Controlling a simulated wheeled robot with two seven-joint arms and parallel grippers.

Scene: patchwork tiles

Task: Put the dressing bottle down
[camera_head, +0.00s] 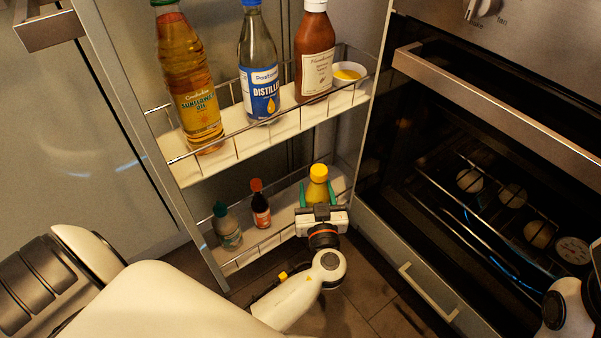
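The dressing bottle is most likely the small yellow bottle with a yellow cap (318,181), upright at the right end of the lower rack shelf. My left gripper (317,194) reaches it from the front, with one green finger on each side. The fingers look close against the bottle, so it appears gripped. The gripper body hides the bottle's lower part and base, so I cannot tell whether it rests on the shelf. My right arm shows only at the lower right edge; its gripper is out of view.
The lower shelf (283,217) also holds a dark red-capped bottle (260,204) and a grey-green bottle (227,227). The upper shelf (235,140) carries oil (188,80), distilled (259,70) and sauce (314,55) bottles and a bowl (349,75). An oven (500,100) stands at right.

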